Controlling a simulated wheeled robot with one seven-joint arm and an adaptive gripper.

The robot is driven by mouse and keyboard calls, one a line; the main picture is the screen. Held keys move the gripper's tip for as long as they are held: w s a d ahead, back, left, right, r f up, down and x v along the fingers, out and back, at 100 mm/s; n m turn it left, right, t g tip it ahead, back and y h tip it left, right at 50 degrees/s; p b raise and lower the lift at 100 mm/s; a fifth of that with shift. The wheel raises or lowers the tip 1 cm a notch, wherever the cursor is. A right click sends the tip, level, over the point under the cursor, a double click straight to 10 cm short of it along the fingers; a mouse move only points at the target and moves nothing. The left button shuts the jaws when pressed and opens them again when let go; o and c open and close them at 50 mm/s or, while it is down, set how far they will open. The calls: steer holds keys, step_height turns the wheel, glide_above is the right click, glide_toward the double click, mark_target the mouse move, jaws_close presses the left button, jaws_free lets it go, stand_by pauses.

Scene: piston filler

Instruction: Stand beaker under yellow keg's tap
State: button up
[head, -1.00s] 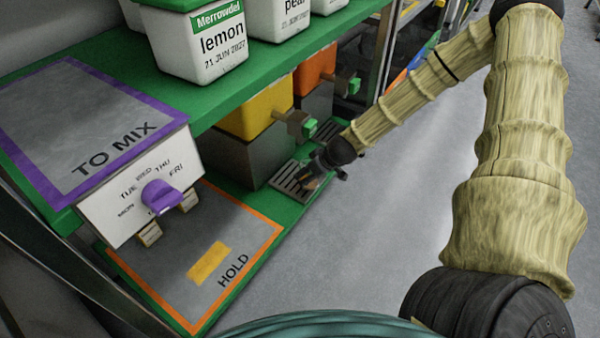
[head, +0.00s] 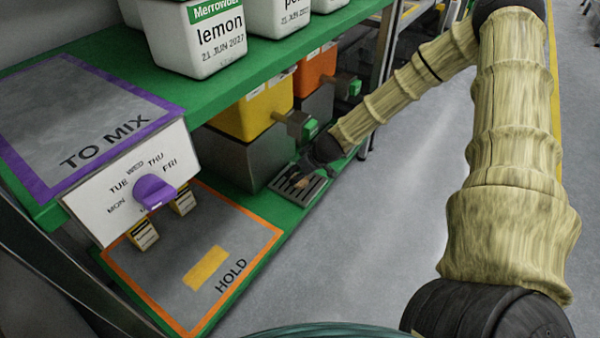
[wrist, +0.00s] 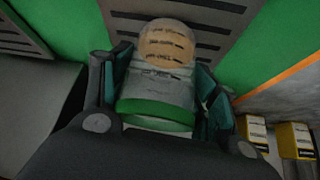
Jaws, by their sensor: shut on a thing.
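The yellow keg (head: 253,108) stands on a grey block on the lower shelf, its green-ended tap (head: 301,126) pointing outward. A slatted drip tray (head: 312,197) lies on the green shelf below the tap. My gripper (head: 302,172) is low at the tray, near the tap. In the wrist view my gripper (wrist: 160,90) is shut on a clear beaker (wrist: 155,95) with a green band, its fingers on both sides. The beaker's tan round end is over the tray slats (wrist: 205,22). In the head view the beaker is mostly hidden; I cannot tell whether it touches the tray.
An orange keg (head: 315,70) with its own green tap (head: 354,87) stands just beyond. White tubs, including lemon (head: 205,40), stand on the shelf above.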

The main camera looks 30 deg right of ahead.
steer(key=shift+f, duration=0.1)
steer(key=o, duration=1.1)
steer(key=shift+c, duration=0.2)
steer(key=p+v, duration=0.2)
steer(key=v, duration=0.2)
steer(key=shift+w, duration=0.2)
steer(key=s+d+p, duration=0.2)
steer(key=s+p, duration=0.2)
steer(key=s, duration=0.7)
steer(key=shift+s+f, duration=0.35)
steer(key=shift+s, duration=0.05)
steer(key=shift+d, duration=0.15)
